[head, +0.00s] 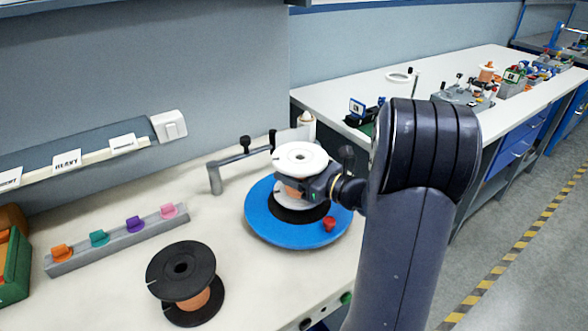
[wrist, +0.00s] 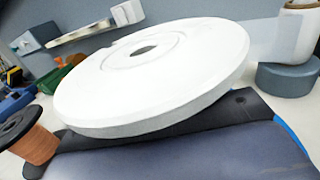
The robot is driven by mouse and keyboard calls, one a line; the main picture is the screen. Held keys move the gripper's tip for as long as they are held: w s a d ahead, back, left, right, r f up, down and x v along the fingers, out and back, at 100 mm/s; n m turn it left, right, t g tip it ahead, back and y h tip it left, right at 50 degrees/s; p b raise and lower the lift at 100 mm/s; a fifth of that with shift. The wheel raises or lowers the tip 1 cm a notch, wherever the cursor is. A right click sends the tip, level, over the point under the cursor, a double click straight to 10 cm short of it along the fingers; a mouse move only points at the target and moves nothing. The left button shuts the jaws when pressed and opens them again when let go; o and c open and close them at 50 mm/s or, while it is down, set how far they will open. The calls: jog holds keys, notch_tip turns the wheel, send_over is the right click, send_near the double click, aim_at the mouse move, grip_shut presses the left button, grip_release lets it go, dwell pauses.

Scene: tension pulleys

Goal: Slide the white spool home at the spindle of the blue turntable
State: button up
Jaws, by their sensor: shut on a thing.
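The white spool (head: 300,155), wound with copper-coloured wire, is over the middle of the blue turntable (head: 262,226) in the head view. My gripper (head: 309,188) comes in from the right and is shut on the spool below its top flange. The spool looks roughly upright. Its lower flange is close above the turntable's black centre; I cannot tell whether it touches. The spindle is hidden by the spool. In the wrist view the white top flange (wrist: 150,80) with its dark centre hole fills the middle, and the fingertips are hidden under it.
A black spool with copper wire (head: 181,283) stands front left. A grey arm with a black knob (head: 228,162) stands behind the turntable. A red knob (head: 329,224) is on the turntable's front right. A rail of coloured clips (head: 118,240) lies left. Bench between is clear.

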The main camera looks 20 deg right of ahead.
jog(key=shift+f+b, duration=0.95)
jog(key=shift+f, duration=0.25)
jog(key=shift+f+b, duration=0.3)
jog(key=shift+f, duration=0.05)
dwell(0.4)
jog(key=o, duration=1.6)
jog(key=shift+f, duration=0.1)
jog(key=shift+c, duration=0.2)
jog(key=shift+s, duration=0.1)
jog(key=v, duration=1)
jog(key=shift+s+d, duration=0.25)
jog(key=shift+w, duration=0.1)
jog(key=x, duration=1)
jog(key=shift+w+a, duration=0.25)
